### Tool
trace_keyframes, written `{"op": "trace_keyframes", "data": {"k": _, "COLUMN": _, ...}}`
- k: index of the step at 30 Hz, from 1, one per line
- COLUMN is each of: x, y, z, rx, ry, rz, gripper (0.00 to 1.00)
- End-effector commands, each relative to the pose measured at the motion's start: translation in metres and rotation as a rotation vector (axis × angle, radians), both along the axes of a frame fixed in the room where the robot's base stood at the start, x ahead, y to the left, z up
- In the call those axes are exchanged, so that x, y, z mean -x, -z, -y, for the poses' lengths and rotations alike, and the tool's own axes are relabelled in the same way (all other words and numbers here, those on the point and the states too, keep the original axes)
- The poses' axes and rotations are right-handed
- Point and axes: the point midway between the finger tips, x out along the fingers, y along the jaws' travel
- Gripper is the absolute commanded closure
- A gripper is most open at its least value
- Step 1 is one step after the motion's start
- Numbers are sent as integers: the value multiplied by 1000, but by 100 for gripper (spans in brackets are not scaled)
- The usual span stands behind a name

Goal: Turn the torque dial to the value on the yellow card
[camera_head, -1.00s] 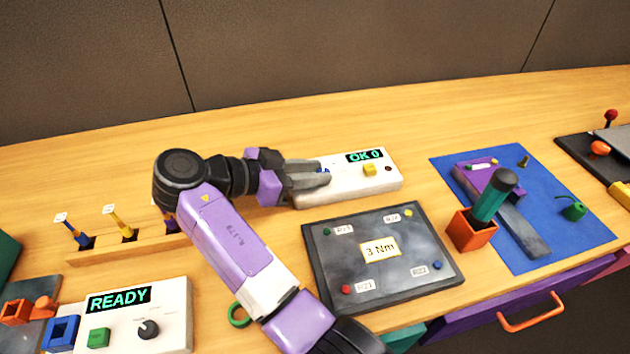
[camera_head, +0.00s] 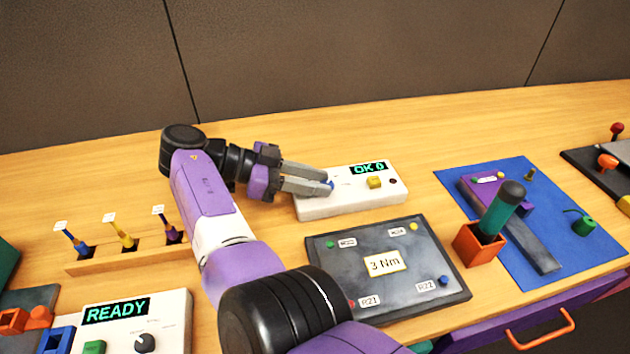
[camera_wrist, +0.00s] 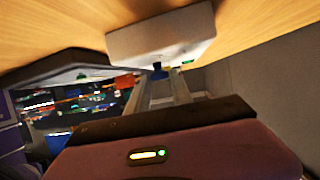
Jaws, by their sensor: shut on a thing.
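The card (camera_head: 384,262) with a yellow edge reads "3 Nm" and lies on the dark grey panel (camera_head: 345,285). A white box (camera_head: 350,204) behind it has a display reading "OK 0" (camera_head: 368,168) and a small blue knob (camera_head: 330,185) at its left. My gripper (camera_head: 327,183) reaches in from the left and is shut on the blue knob. The wrist view shows the blue knob (camera_wrist: 157,72) between the two fingertips. The knob's pointer and any scale marks are too small or hidden to read.
The white box has a yellow button (camera_head: 374,182). Another white box reading "READY" (camera_head: 116,310) with a black knob (camera_head: 145,343) stands front left. A wooden rack (camera_head: 130,258) holds drivers. An orange holder (camera_head: 480,244) with a teal-handled tool stands right of the panel.

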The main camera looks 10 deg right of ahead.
Motion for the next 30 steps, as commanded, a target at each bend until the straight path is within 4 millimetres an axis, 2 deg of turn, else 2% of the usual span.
{"op": "trace_keyframes", "data": {"k": 14, "x": 2, "y": 4, "z": 1, "rx": -3, "ry": 10, "rz": -8, "gripper": 100}}
{"op": "trace_keyframes", "data": {"k": 15, "x": 2, "y": 4, "z": 1, "rx": -3, "ry": 10, "rz": -8, "gripper": 67}}
{"op": "trace_keyframes", "data": {"k": 17, "x": 2, "y": 4, "z": 1, "rx": -3, "ry": 10, "rz": -8, "gripper": 55}}
{"op": "trace_keyframes", "data": {"k": 30, "x": -1, "y": -1, "z": 4, "rx": 0, "ry": 9, "rz": -2, "gripper": 54}}
